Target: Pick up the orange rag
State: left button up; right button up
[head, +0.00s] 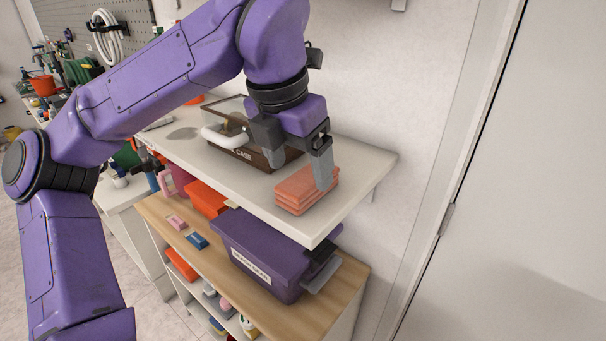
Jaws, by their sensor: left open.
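The orange rag (293,190) looks like a folded, layered stack lying on the white shelf top near its right end. My left gripper (299,174) is open above and around the rag, fingers pointing down. One finger overlaps the rag's right part in the picture; the other is at its back left, by the brown case. I cannot tell whether either finger touches the rag. My right gripper is not in view.
A brown case (247,153) with a clear lid and a white handle stands left of the rag on the white shelf (336,196). Below, a purple box (262,244) sits on a wooden shelf top (305,313). A wall rises close behind.

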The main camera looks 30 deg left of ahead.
aim_at(307, 176)
pick_arm(q)
jog(key=w+f, duration=0.2)
jog(key=f, duration=0.1)
jog(key=shift+d+p, duration=0.15)
jog(key=shift+p, duration=0.15)
jog(key=shift+s, duration=0.1)
jog(key=c, duration=1.1)
jog(key=shift+r, duration=0.1)
jog(key=shift+r, duration=0.45)
notch_tip(307, 176, up, 2)
jog(key=shift+r+b, duration=0.2)
jog(key=shift+b, duration=0.2)
jog(key=s, duration=0.6)
jog(key=s+a+b, duration=0.1)
jog(key=s, duration=0.5)
jog(key=s+b, duration=0.1)
jog(key=s, duration=0.5)
jog(key=shift+a+r, duration=0.1)
jog(key=shift+a, duration=0.2)
jog(key=shift+o, duration=0.3)
